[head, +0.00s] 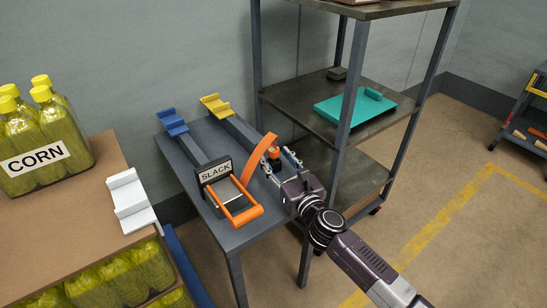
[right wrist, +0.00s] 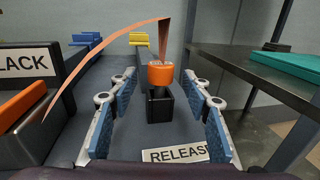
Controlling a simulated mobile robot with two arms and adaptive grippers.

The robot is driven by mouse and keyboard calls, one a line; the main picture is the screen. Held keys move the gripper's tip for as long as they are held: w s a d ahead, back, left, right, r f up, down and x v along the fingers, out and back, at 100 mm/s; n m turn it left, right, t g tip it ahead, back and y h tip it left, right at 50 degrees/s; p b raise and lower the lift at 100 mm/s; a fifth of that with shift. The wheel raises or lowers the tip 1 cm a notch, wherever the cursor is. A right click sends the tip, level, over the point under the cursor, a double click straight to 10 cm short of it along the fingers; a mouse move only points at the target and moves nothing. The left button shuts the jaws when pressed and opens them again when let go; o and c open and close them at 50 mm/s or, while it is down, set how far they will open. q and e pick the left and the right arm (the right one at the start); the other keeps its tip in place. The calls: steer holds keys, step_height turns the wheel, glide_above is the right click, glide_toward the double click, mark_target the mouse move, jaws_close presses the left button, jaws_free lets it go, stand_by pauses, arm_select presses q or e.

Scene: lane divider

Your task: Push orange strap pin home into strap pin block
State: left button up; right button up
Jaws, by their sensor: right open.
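The orange strap pin (right wrist: 160,76) stands upright at the top of the black strap pin block (right wrist: 160,104) in the right wrist view. How deep its shank sits is hidden. An orange strap (right wrist: 110,47) runs from the pin's top to the left; in the head view the strap (head: 258,158) arches over to the SLACK unit. My right gripper (right wrist: 162,118) is open, with one blue-padded finger on each side of the block and pin, apart from both. In the head view the pin (head: 274,153) is small and partly covered by the right gripper (head: 280,160). My left gripper is not in view.
The SLACK unit (head: 214,171) with an orange handle (head: 246,214) stands left of the pin. A RELEASE label (right wrist: 176,155) lies in front of the block. A dark shelf rack (head: 350,110) rises close on the right. Corn bottles (head: 40,150) stand far left.

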steer(key=shift+b+x, duration=0.3)
steer(key=shift+x, duration=0.9)
steer(key=shift+c, duration=0.2)
jaws_close()
